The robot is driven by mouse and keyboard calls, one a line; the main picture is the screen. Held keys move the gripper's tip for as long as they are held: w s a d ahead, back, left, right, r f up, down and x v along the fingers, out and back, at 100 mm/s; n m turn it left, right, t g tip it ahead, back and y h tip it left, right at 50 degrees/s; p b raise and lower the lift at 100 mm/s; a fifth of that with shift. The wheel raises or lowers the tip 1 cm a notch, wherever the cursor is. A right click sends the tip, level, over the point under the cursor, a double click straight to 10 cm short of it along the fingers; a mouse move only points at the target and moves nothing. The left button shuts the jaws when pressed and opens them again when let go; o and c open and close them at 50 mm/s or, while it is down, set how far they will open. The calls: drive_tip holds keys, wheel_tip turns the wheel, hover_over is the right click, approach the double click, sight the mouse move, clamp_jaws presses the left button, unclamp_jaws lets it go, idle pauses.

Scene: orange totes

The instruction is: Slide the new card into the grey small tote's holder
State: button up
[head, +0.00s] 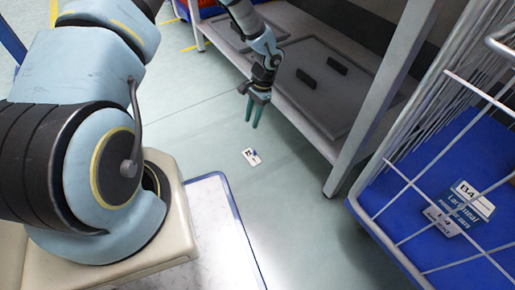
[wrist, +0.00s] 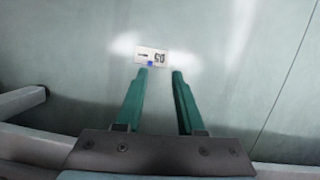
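A small white card (head: 252,156) with dark print and a small blue mark lies on the floor. It also shows in the wrist view (wrist: 146,56), just beyond the tip of my left finger. My gripper (head: 252,122) hangs over the floor beside the shelf, with its green fingers pointing down. In the wrist view my gripper (wrist: 160,72) is open, with clear space between the fingertips and nothing held. It appears apart from the card. I cannot make out a grey small tote or its holder in either view.
A grey shelf unit (head: 350,138) stands right of my gripper, with two dark bars on its low deck. A wire cage cart (head: 405,215) with a blue base and a B4 label is at the right. Floor around the card is clear.

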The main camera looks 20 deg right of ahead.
drive_tip(key=m+b, duration=0.1)
drive_tip(key=b, duration=0.2)
approach(255, 151)
wheel_tip(255, 151, down, 2)
drive_tip(key=shift+a+b+x, duration=0.2)
drive_tip(key=shift+b+x, duration=1.7)
drive_tip(key=shift+x, duration=1.15)
drive_tip(key=shift+r, duration=0.1)
clamp_jaws()
drive_tip(key=shift+d, duration=0.15)
